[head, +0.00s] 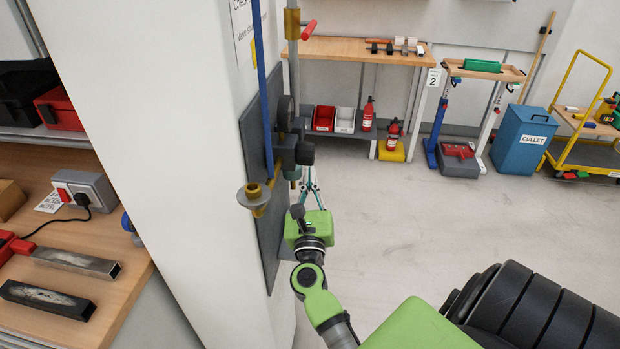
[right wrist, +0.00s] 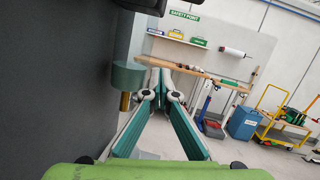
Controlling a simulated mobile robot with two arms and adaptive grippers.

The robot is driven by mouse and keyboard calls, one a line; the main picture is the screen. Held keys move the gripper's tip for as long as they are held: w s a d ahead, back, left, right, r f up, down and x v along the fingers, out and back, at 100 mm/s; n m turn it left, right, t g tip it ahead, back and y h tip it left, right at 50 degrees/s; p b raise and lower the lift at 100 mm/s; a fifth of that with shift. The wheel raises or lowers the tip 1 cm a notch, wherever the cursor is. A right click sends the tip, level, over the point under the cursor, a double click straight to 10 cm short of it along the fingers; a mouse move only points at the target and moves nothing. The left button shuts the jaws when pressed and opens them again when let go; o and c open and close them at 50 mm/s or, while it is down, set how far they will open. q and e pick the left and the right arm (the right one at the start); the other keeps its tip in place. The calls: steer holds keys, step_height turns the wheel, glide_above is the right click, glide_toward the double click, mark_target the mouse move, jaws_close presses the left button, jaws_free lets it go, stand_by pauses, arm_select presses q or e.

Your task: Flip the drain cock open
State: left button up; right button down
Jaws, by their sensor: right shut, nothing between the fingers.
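A grey panel (head: 262,190) on the white pillar carries pipework. A filter-regulator unit (head: 288,150) with a dark gauge and black knob sits on it, with a teal bowl (head: 294,174) below. In the right wrist view the teal bowl (right wrist: 128,75) has a small brass piece (right wrist: 125,102) under it, perhaps the drain cock; its lever position cannot be made out. My right gripper (head: 309,168) is shut and empty, pointing away from me just beside the bowl. In the wrist view its fingertips (right wrist: 160,78) meet right of the bowl, apart from the brass piece. My left gripper is out of view.
A brass cup fitting (head: 254,196) sticks out at the panel's near edge, below a blue pipe (head: 262,90). A red lever (head: 308,30) is on the valve higher up. A workbench (head: 115,240) stands at left. The floor (head: 480,230) right of the panel is clear.

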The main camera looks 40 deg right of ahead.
steer(key=shift+s, duration=0.1)
steer(key=v, duration=1.2)
